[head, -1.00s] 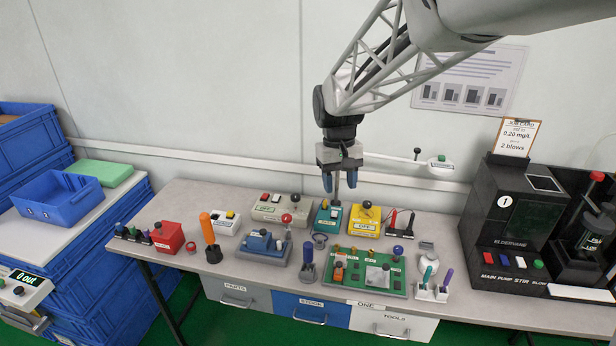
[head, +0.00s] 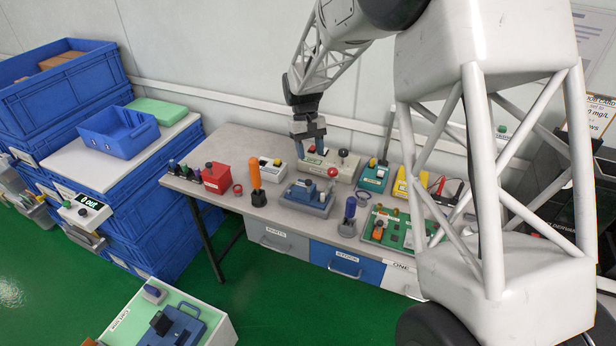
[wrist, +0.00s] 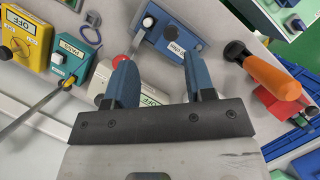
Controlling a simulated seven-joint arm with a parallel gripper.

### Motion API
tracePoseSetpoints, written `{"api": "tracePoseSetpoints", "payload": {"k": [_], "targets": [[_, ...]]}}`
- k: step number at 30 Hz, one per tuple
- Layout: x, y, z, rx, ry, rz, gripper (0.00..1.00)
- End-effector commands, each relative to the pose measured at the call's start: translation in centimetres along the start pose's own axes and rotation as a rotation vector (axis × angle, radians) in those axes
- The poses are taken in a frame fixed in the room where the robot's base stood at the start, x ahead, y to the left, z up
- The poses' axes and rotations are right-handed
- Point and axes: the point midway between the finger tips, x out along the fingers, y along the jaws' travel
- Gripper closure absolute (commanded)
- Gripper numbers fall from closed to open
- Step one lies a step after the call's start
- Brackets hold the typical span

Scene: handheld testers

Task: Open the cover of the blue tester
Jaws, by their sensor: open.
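A blue tester (head: 308,197) with a raised block and a knob on top stands on the grey table, left of the middle. It also shows in the wrist view (wrist: 180,40), past my fingertips, with a white label. Whether its cover is shut is too small to tell. A second blue device (head: 177,325) with a handle-like frame lies on a white-green stand at the bottom of the head view. My gripper (head: 311,152) is open and empty, above and behind the table's blue tester, near the grey box. Its blue fingers (wrist: 158,65) are apart and touch nothing clearly.
Around the tester stand a grey box (head: 330,165) with a red-ball lever, an orange-handled tool (head: 256,176), a teal tester (head: 374,177) and a yellow tester (head: 405,185). Blue crates (head: 60,85) stand at left.

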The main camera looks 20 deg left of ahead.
Motion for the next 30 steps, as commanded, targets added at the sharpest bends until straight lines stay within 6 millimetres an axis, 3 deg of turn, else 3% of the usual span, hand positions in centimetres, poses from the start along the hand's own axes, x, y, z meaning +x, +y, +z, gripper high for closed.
{"api": "tracePoseSetpoints", "payload": {"k": [7, 20, 30], "targets": [[0.9, -1.4, -1.8, -0.022, -0.018, 0.007, 0.51], [1.1, -1.4, -1.8, -0.022, -0.019, 0.006, 0.51], [3.6, -1.4, -1.8, -0.022, -0.019, 0.006, 0.51]]}}
